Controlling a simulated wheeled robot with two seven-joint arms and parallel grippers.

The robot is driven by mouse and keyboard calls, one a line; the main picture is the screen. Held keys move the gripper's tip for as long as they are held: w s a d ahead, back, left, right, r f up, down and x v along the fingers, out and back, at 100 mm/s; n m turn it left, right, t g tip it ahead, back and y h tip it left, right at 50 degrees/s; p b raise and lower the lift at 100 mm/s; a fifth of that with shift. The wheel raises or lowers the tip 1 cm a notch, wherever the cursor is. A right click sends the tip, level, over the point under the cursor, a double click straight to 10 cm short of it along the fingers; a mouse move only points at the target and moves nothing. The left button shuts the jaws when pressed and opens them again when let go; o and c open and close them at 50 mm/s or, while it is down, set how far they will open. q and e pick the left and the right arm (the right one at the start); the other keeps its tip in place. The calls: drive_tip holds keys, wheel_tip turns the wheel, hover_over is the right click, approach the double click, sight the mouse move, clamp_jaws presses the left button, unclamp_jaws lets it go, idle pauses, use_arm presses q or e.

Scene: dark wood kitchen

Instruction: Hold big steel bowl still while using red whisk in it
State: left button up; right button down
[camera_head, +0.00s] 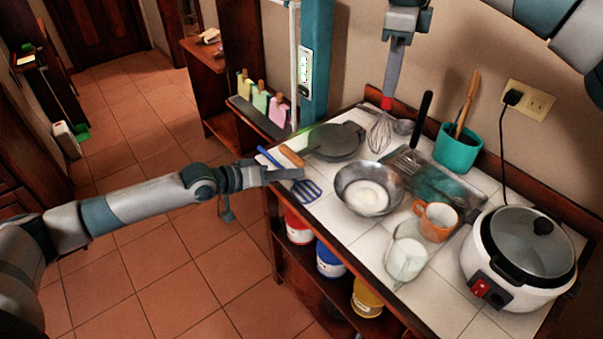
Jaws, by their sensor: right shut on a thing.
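The big steel bowl (345,178) stands upright on the white-tiled counter with white contents in it. The red whisk (380,132) hangs with its wires down, behind and above the bowl and apart from it. My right gripper (388,95) points down and is shut on the whisk's red handle. My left gripper (298,174) reaches in from the left at the counter's left edge, beside the blue slotted spatula (306,190) and short of the bowl. Its fingers show side-on, so I cannot tell whether they are open.
A glass jug (406,256) and an orange mug (437,222) stand right of the bowl. A rice cooker (520,258) fills the counter's right end. A teal utensil pot (457,150) and a grey pan (336,143) stand farther back. A dark tray (462,188) lies behind the mug.

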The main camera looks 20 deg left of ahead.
sight(339, 171)
use_arm(q)
drive_tip(key=d+r+m, duration=0.1)
drive_tip(key=d, duration=0.1)
drive_tip(key=s+d+r+m+h, duration=0.1)
drive_tip(key=shift+s+d+r+m, duration=0.1)
drive_tip(key=shift+d+r+m, duration=0.1)
drive_tip(key=shift+d+m, duration=0.15)
drive_tip(key=shift+d, duration=0.1)
drive_tip(key=shift+x, duration=6)
drive_tip(key=shift+s, duration=0.1)
drive_tip(key=shift+c, duration=0.3)
drive_tip(key=shift+f, duration=0.1)
clamp_jaws()
use_arm(e)
drive_tip(key=shift+d, duration=0.1)
